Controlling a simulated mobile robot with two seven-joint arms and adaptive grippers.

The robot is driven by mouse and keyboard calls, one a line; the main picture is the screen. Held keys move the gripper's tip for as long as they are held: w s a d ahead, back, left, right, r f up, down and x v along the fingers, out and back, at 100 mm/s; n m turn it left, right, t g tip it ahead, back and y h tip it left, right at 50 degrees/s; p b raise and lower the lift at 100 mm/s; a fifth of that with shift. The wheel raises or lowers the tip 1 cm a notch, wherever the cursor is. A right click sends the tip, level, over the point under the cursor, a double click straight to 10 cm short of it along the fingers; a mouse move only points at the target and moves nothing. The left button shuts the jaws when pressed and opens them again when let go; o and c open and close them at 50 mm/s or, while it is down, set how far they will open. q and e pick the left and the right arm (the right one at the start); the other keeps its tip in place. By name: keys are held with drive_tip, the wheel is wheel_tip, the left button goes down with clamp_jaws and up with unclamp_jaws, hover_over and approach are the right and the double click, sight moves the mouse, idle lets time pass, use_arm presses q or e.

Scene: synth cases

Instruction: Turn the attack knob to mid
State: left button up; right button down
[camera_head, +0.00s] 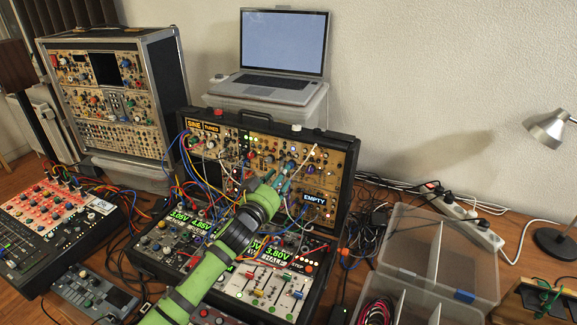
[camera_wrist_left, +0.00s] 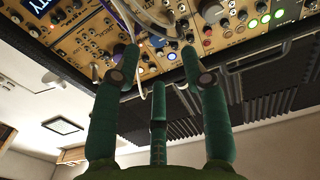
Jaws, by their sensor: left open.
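The open synth case (camera_head: 345,180) stands on the table with wood-coloured upper panels full of knobs and patch cables. My left gripper (camera_head: 272,182) reaches to the lower part of its upper panel. In the left wrist view the green fingers of the gripper (camera_wrist_left: 160,62) are spread open, with the panel (camera_wrist_left: 95,45) just beyond their tips. Small knobs, a large grey knob (camera_wrist_left: 211,10) and pale cables show around the fingertips. No label reading attack is legible, so I cannot tell which knob it is. The fingers hold nothing that I can see. My right gripper is not in view.
Patch cables (camera_head: 185,160) hang across the case's left side. A taller rack case (camera_head: 110,95) and a mixer (camera_head: 50,225) are on the left. A laptop (camera_head: 282,45) stands behind. Clear plastic boxes (camera_head: 440,250) and a power strip (camera_head: 470,222) are at right.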

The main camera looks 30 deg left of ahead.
use_arm(q)
drive_tip(key=shift+w+a+f+p, duration=0.15)
drive_tip(key=shift+w+p, duration=0.2)
drive_tip(key=shift+w, duration=2.3)
clamp_jaws()
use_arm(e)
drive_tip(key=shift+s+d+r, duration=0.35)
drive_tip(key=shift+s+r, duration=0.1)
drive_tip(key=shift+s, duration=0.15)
